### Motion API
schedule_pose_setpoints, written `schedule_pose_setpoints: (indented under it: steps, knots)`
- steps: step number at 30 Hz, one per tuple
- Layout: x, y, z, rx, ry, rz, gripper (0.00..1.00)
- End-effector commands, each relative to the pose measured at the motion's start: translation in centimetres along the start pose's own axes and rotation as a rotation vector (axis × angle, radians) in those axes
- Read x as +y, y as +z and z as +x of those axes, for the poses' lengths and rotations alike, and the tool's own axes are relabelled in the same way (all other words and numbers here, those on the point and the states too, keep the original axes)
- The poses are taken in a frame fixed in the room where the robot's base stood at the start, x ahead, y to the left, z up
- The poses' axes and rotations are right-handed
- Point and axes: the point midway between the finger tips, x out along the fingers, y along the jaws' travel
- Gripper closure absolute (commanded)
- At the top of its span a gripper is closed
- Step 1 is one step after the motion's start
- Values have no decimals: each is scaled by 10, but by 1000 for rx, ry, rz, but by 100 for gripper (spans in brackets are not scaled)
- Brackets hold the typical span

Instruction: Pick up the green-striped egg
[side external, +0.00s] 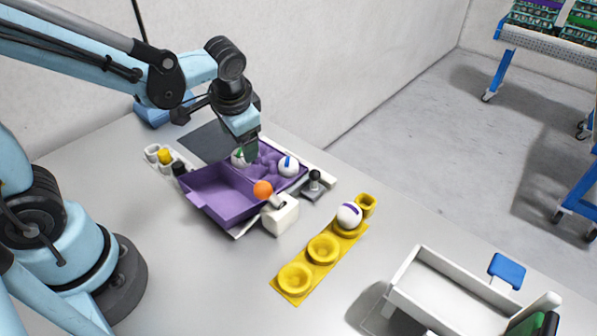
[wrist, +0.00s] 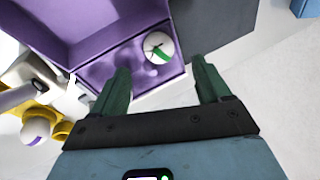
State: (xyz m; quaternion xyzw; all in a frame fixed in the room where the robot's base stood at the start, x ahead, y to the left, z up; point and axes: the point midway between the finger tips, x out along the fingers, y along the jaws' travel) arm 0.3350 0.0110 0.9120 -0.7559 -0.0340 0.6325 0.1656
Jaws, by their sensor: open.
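The green-striped egg (wrist: 159,46) is white with a green band. It lies in a corner of the purple box (wrist: 88,30) in the wrist view. In the side external view the egg (side external: 237,159) shows partly behind my gripper (side external: 247,150), in the box's moulded egg section (side external: 265,157). My gripper (wrist: 161,72) is open and empty. In the wrist view its two green fingers point toward the egg, one to each side of it in the picture. How far the fingertips are from the egg is hard to tell.
A blue-striped egg (side external: 288,167) sits in the same section. An orange ball (side external: 263,189) is at the box's near edge, beside a white block (side external: 281,216). A yellow tray (side external: 322,250) holds a purple-striped egg (side external: 349,214). A white tray (side external: 440,290) stands at right.

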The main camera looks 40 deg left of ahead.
Motion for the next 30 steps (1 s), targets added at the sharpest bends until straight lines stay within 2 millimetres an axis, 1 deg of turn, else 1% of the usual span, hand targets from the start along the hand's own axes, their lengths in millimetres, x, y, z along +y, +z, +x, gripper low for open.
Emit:
schedule_pose_setpoints:
  steps: [7, 15, 18, 22, 29, 30]
  knots:
    - [0, 1, 11, 0, 0, -1, 23]
    - [1, 2, 42, 0, 1, -1, 23]
    - [1, 2, 50, 0, 1, -1, 23]
    - [1, 3, 55, 0, 1, -1, 23]
    - [1, 3, 56, 0, 0, -1, 23]
    - [1, 3, 55, 0, 0, -1, 26]
